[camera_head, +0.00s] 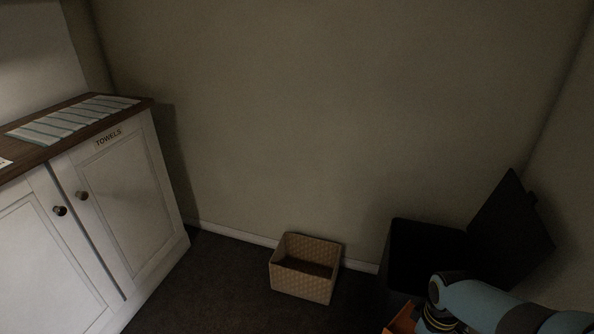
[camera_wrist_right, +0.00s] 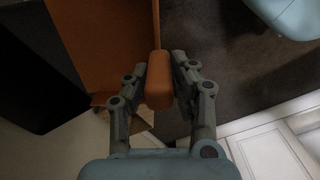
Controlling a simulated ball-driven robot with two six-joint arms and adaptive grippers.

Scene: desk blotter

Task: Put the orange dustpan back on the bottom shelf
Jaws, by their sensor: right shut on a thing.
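The orange dustpan (camera_wrist_right: 105,40) fills the upper left of the right wrist view, its handle (camera_wrist_right: 159,80) pointing back between my fingers. My right gripper (camera_wrist_right: 160,82) is shut on that handle. In the head view only a small orange piece of the dustpan (camera_head: 403,318) shows at the bottom edge, beside my blue right arm. My right fingers are hidden there. The bottom shelf is not clearly visible in either view. My left gripper is in neither view.
A woven basket (camera_head: 305,283) stands on the dark floor by the wall. A black bin (camera_head: 425,252) with a raised lid (camera_head: 510,230) is behind my right arm. A white cabinet (camera_head: 125,200) labelled TOWELS, with a striped towel (camera_head: 72,119) on top, stands at left. Floor between cabinet and basket is clear.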

